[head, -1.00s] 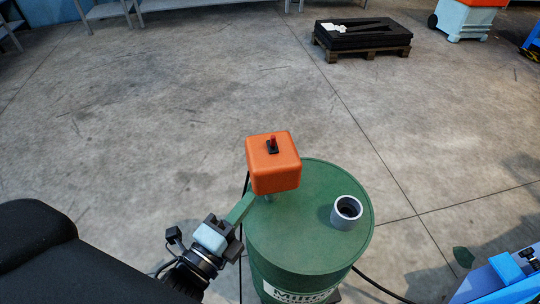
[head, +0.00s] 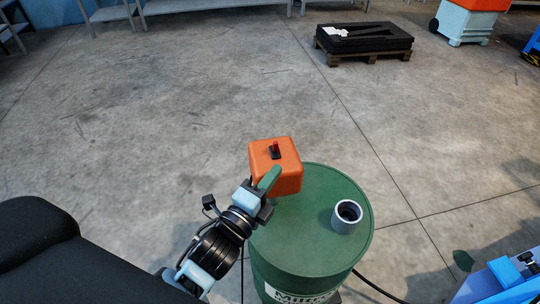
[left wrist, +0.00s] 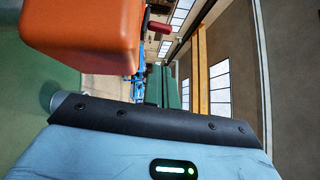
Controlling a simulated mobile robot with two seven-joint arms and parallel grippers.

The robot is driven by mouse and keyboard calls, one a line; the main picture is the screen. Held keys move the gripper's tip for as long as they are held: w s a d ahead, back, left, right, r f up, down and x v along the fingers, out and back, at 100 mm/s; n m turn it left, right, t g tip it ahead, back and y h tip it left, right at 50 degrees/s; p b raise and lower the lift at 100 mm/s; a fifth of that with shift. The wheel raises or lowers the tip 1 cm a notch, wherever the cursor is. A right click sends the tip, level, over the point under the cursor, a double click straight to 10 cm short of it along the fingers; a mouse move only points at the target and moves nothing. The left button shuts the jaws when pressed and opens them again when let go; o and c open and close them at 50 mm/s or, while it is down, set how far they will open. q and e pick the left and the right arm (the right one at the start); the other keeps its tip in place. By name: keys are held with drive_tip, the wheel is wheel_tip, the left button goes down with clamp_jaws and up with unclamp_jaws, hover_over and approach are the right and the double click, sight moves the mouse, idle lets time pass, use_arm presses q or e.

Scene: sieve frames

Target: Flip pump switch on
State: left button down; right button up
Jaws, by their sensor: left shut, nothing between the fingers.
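An orange pump box (head: 285,178) sits above the green drum (head: 313,240). On its top is a small black switch base (head: 275,154) with a red lever (head: 275,144). I cannot tell its on or off side. My left gripper (head: 274,171) is shut and empty, its green fingers pointing up across the box's near left edge, short of the switch. I cannot tell whether they touch the box. In the left wrist view the orange box (left wrist: 90,30) fills the upper left, with the red lever (left wrist: 160,27) beyond its edge. My right gripper is not in view.
A grey pipe collar (head: 345,218) stands open on the drum lid. A black cable (head: 380,287) runs from the drum. A pallet with a black load (head: 362,40) and shelves (head: 110,12) stand far back. The floor between is clear.

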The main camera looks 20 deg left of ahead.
sight(270, 167)
use_arm(q)
drive_tip(key=w, duration=0.1)
drive_tip(key=w+a, duration=0.1)
drive_tip(key=w, duration=0.1)
drive_tip(key=shift+w+a+r+p, duration=0.2)
drive_tip(key=shift+r+p, duration=0.1)
drive_tip(key=shift+w+a, duration=0.3)
drive_tip(key=shift+w, duration=0.15)
